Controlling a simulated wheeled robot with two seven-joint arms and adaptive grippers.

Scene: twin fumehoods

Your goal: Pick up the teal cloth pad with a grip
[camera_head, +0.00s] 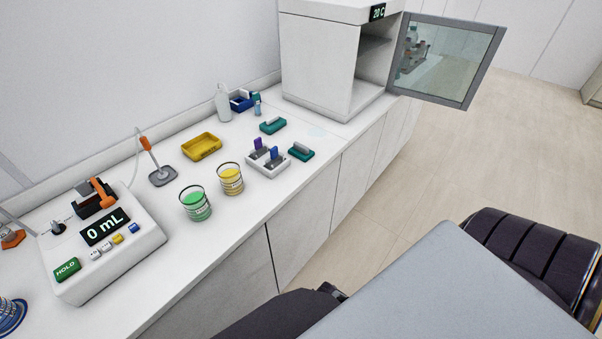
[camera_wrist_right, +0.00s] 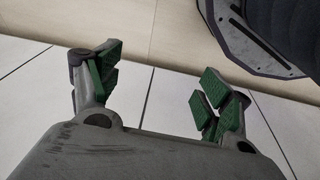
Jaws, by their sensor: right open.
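Two small teal pads with a light grip on top lie on the white bench in the head view. One teal pad (camera_head: 273,126) is behind the white holder, and the other teal pad (camera_head: 301,153) is beside the holder's right end, near the bench's front edge. My right gripper (camera_wrist_right: 158,82) shows in the right wrist view with its green-padded fingers wide apart and nothing between them. Floor lies beyond it, and no teal pad shows in that view. My left gripper is not in view.
Near the pads are a white holder (camera_head: 268,164), a yellow tray (camera_head: 201,146), a yellow beaker (camera_head: 230,180), a green beaker (camera_head: 196,205) and a white bottle (camera_head: 223,103). A white cabinet (camera_head: 318,55) with an open glass door (camera_head: 447,60) stands behind. A dispensing device (camera_head: 100,240) is at left.

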